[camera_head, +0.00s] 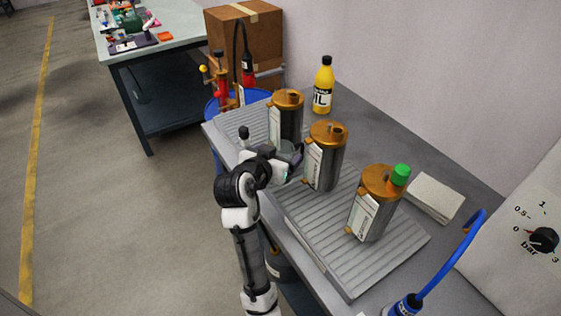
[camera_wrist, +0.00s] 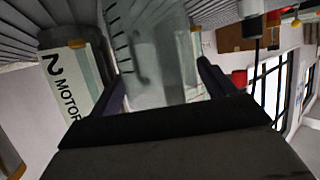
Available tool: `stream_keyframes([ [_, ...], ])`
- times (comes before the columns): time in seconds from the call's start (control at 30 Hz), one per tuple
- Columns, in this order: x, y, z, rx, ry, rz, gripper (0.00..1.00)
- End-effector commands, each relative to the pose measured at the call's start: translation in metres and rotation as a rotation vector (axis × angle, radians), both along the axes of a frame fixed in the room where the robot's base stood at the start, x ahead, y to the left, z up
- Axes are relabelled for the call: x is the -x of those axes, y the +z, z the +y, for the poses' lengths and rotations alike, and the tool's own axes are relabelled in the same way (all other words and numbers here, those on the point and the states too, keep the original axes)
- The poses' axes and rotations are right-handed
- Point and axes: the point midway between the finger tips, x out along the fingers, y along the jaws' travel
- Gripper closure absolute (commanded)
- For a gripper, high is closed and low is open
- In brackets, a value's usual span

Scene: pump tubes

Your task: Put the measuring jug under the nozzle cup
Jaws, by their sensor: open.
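The measuring jug (camera_wrist: 143,45) is a clear vessel with dark graduation marks. In the wrist view it fills the space between the two fingers of my gripper (camera_wrist: 165,85), which are apart on either side of it. In the head view the jug (camera_head: 289,150) is a pale grey shape, partly hidden by my gripper (camera_head: 284,165), beside the metal canisters. A red nozzle end (camera_head: 248,72) hangs on a black hose at the back left, and a blue nozzle (camera_head: 404,305) on a blue hose is at the bottom right. I cannot tell which is the nozzle cup.
A ribbed grey tray (camera_head: 335,255) holds three canisters with copper lids; the nearest (camera_head: 370,215) has a green cap. One labelled motor canister (camera_wrist: 75,80) is close by in the wrist view. A yellow oil bottle (camera_head: 323,85) and a folded cloth (camera_head: 436,197) stand behind.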

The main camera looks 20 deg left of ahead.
Motion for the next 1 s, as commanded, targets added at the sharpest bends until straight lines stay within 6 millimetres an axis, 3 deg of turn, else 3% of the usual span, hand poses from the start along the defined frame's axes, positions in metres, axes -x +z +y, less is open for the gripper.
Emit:
stream_keyframes([
  [0.27,-0.0051,-0.0023,-0.0004,-0.001,0.000,-0.001,0.18],
  [0.6,-0.0048,-0.0019,-0.0003,-0.001,0.001,-0.001,0.56],
  [1.0,-0.0017,0.0055,0.0028,-0.003,0.001,-0.003,0.56],
])
